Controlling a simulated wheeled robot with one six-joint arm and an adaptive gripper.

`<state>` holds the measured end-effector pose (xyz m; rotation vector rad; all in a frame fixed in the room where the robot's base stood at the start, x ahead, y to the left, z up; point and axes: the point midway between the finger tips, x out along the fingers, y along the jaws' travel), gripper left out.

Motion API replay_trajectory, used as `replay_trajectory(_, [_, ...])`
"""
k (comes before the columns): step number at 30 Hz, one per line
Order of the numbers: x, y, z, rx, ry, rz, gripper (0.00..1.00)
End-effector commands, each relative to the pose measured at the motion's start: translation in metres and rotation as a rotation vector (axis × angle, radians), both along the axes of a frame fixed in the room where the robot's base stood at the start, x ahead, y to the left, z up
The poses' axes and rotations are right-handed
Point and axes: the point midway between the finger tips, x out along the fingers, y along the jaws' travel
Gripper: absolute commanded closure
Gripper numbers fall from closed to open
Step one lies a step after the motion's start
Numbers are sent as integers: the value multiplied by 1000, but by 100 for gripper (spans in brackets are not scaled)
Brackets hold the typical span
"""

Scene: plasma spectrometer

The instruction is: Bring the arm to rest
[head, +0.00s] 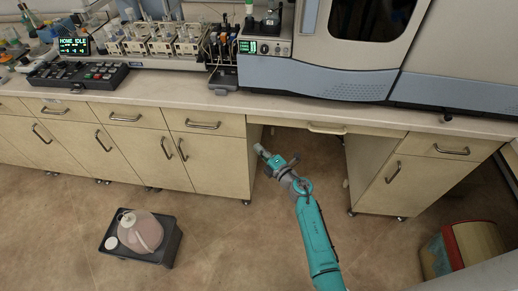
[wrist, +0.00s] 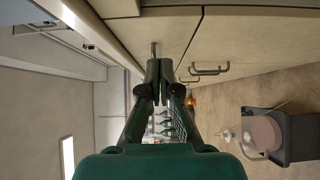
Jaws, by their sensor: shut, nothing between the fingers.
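My arm (head: 316,235) is teal and reaches up from the lower middle of the head view. My gripper (head: 262,151) is in front of the open knee space under the bench. Its dark fingers (wrist: 160,78) are together and empty in the wrist view. It touches nothing that I can see.
The bench (head: 170,90) carries a grey-blue spectrometer (head: 320,72), a pump unit (head: 160,45) and a control panel (head: 78,75). A black tray (head: 165,251) with a pinkish container (head: 142,232) is on the floor at left. A red-rimmed bin (head: 470,245) stands at lower right. Floor between is clear.

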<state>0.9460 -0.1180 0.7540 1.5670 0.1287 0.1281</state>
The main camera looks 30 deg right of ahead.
Motion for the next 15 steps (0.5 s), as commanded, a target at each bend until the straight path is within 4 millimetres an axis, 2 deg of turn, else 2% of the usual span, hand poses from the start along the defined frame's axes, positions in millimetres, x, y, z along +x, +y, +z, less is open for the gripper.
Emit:
replay_trajectory(10, [-9,2,-2,10,1,1,100])
replay_trajectory(13, [-25,12,-7,51,1,-1,100])
replay_trajectory(15, [-44,24,-11,103,1,-4,100])
